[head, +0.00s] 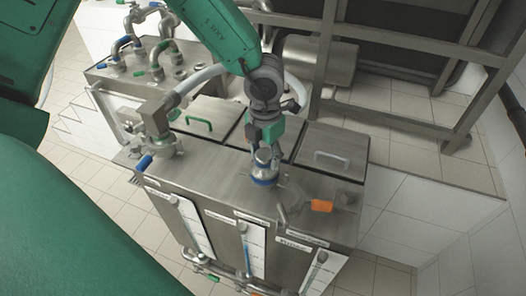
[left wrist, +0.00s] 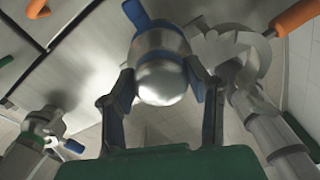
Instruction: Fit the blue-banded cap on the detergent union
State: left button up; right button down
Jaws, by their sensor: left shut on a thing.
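My left gripper (head: 264,152) is shut on the blue-banded cap (head: 264,172) above the front middle of the steel cabinet top. The cap is silvery and rounded, with a blue band at its lower edge. In the left wrist view the cap (left wrist: 161,78) sits between the two fingers of my left gripper (left wrist: 160,88), and a blue part (left wrist: 136,14) shows just beyond it. The cap hides what lies directly under it, so I cannot tell whether it touches a union there. The label text is too small to read. My right gripper is not in view.
Right of the cap stand a pale grey fitting (head: 289,198) and an orange handle (head: 321,206). A pipe fitting with a blue handle (head: 145,163) stands at the cabinet's left. Lids with a green handle (head: 198,124) and a grey handle (head: 333,158) lie behind. Metal rails are at the back.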

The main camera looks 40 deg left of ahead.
pick_arm(q)
jog(key=shift+d+f, duration=0.1)
jog(key=shift+f, duration=0.25)
jog(key=shift+a+f+b, duration=0.3)
jog(key=shift+a+f, duration=0.25)
jog(key=shift+a, duration=0.1)
jog(key=o, duration=1.5)
jog(key=shift+d, duration=0.4)
